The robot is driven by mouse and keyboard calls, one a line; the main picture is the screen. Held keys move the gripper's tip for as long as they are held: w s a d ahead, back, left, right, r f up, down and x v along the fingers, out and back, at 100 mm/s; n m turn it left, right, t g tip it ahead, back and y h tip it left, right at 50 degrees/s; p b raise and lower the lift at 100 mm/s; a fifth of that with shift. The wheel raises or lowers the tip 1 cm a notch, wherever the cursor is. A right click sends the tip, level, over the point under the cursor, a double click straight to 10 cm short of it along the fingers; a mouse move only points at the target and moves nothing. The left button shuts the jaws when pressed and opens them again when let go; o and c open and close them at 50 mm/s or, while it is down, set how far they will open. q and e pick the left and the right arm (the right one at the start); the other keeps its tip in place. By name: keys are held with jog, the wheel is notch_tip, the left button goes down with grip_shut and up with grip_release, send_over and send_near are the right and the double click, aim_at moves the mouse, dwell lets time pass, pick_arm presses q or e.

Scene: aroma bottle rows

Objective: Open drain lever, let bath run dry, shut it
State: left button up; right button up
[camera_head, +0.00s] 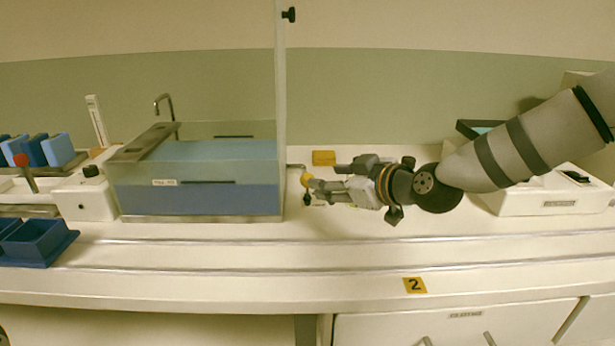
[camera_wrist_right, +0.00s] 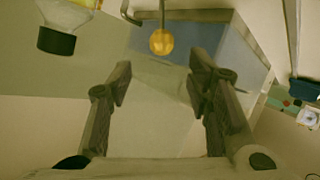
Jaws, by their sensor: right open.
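The bath is a clear tank (camera_head: 133,200) on the counter, with blue liquid (camera_head: 230,199) in its lower part. The drain lever (camera_head: 306,180) shows as a yellow ball knob by the tank's right side. In the wrist view the knob (camera_wrist_right: 161,42) is at upper middle, beyond the fingertips and roughly in line with the gap between them. My right gripper (camera_head: 322,182) is open and empty, reaching in from the right with its fingers around knob height. It also shows in the wrist view (camera_wrist_right: 160,75). I cannot tell whether a finger touches the knob. My left gripper is not in view.
A yellow block (camera_head: 323,158) lies on the counter behind my fingers. A faucet (camera_head: 164,103) rises behind the tank. Blue bins (camera_head: 38,243) stand left, a white device (camera_head: 545,203) right. The front counter is clear.

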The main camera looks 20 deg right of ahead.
aim_at(307, 187)
jog(key=b+x, duration=0.1)
jog(key=x, duration=0.3)
jog(key=f+x, duration=0.1)
jog(key=x, duration=0.3)
jog(key=shift+s+b, duration=0.1)
jog(key=shift+b, duration=0.25)
jog(key=shift+w+a, duration=0.25)
jog(key=shift+w, duration=0.35)
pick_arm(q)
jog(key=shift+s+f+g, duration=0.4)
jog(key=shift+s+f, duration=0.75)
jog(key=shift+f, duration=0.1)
pick_arm(e)
grip_shut()
